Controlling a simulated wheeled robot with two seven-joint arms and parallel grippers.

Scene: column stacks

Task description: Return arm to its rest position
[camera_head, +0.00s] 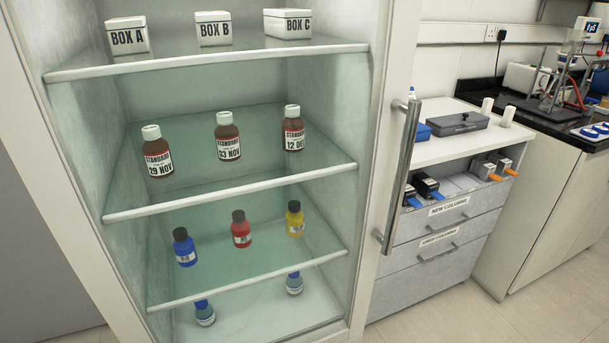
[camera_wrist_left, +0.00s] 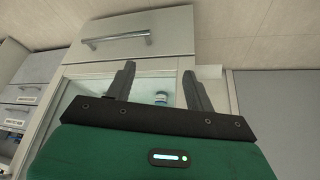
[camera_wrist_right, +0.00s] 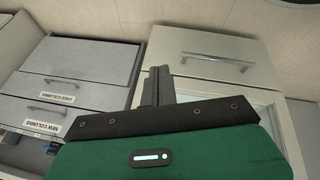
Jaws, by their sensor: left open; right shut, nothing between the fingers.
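No arm or gripper of mine shows in the head view. In the left wrist view my left gripper (camera_wrist_left: 158,76) is open, its two dark fingers well apart and nothing between them. A small bottle (camera_wrist_left: 161,99) inside the cabinet shows beyond the fingers, not touched. In the right wrist view my right gripper (camera_wrist_right: 157,78) is shut and empty, its fingers together in front of the pale cabinet front.
An open-fronted cabinet holds labelled boxes (camera_head: 213,29), brown standard bottles (camera_head: 227,136) and coloured bottles (camera_head: 241,229) on its shelves (camera_head: 240,192). Its handle (camera_head: 403,165) sticks out. Right of it stand a drawer unit (camera_head: 430,262) and a bench (camera_head: 545,215). Floor shows in front.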

